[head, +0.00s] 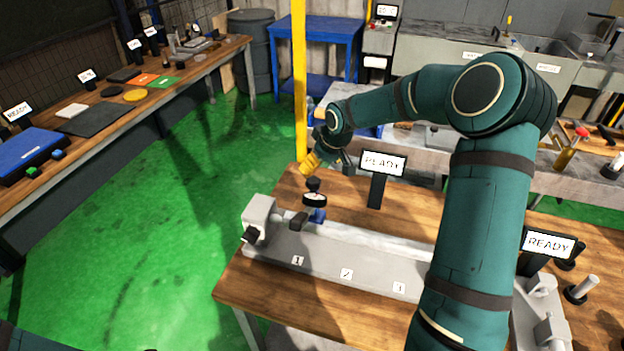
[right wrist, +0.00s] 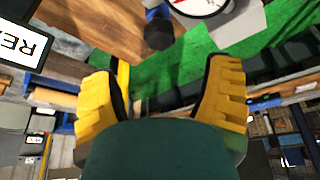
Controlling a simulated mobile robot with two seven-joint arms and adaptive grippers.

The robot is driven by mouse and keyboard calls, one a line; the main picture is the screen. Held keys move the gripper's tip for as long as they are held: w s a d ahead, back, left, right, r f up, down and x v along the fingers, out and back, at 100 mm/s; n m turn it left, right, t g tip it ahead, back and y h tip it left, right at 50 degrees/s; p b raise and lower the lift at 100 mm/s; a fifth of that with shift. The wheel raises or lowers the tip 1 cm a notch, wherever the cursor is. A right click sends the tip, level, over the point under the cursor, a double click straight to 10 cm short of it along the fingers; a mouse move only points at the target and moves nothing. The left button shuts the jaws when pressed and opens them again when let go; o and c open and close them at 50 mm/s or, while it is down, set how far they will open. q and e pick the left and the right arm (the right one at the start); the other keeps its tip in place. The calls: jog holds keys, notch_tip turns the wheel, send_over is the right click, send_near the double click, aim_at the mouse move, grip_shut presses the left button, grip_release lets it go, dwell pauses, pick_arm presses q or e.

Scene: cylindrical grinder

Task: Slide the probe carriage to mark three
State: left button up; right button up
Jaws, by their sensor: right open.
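The probe carriage (head: 317,214), a small blue block with a round dial and a black knob (head: 313,184) on top, sits at the left end of the grey grinder bed (head: 330,255), near mark 1 (head: 298,260). Mark 2 (head: 346,273) and mark 3 (head: 399,287) follow to the right along the bed's front. My right gripper (head: 322,162) is just above the knob in the head view. In the right wrist view its yellow fingers (right wrist: 158,78) are wide apart with nothing between them; the black knob (right wrist: 158,32) and part of the dial (right wrist: 198,4) lie beyond the fingertips. My left gripper is not in view.
A READY sign (head: 383,165) stands behind the bed, close to my right arm. Another READY sign (head: 549,245) stands at the right. My right arm hides the bed's right part. A yellow post (head: 299,80) rises behind the table. Green floor (head: 150,220) lies open to the left.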

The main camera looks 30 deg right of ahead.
aim_at(313, 180)
jog(key=x, duration=0.9)
jog(key=c, duration=1.3)
